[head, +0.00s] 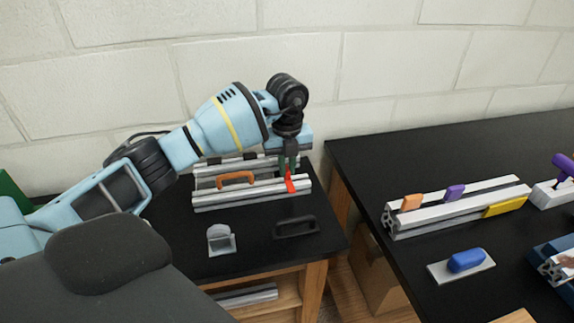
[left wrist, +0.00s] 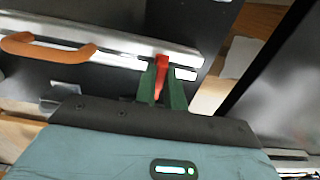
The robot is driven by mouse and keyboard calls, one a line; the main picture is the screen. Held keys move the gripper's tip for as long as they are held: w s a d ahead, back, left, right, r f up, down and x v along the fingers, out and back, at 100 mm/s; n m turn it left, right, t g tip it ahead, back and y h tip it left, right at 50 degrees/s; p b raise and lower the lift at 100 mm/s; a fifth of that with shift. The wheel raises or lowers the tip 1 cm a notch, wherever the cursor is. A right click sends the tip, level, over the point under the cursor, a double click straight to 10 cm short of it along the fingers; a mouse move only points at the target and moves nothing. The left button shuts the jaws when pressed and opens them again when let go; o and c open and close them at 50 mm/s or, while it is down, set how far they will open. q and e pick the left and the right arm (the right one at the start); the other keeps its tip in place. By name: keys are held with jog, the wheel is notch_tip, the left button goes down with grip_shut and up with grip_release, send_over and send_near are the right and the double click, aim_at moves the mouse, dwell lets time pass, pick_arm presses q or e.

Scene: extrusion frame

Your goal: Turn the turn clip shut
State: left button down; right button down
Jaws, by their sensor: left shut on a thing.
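The red turn clip (head: 290,185) sits near the right end of the silver extrusion frame (head: 235,200) on the left table. In the head view it points down across the front rail. My left gripper (head: 288,170) comes from above and is shut on the clip. In the left wrist view the red clip (left wrist: 161,72) stands between the green fingers (left wrist: 162,88), at the rail's end. The fingers hide part of it. My right gripper is not in view.
An orange handle (head: 236,179) is on the same frame, left of the clip. A grey bracket (head: 221,240) and a black handle (head: 295,227) lie in front. A second black table (head: 360,165) with rails and coloured parts stands at the right, across a gap.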

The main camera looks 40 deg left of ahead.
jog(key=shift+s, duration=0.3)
pick_arm(q)
jog(key=shift+m, duration=0.4)
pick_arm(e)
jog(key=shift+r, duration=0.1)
pick_arm(q)
jog(key=m+p, duration=0.1)
jog(key=m, duration=0.3)
jog(key=shift+r, duration=0.1)
jog(key=m, duration=0.4)
jog(key=shift+p, duration=0.3)
jog(key=m, duration=0.7)
jog(key=shift+m, duration=1)
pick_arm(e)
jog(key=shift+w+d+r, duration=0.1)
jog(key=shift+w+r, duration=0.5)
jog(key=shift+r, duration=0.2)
pick_arm(q)
jog(key=shift+m, duration=0.3)
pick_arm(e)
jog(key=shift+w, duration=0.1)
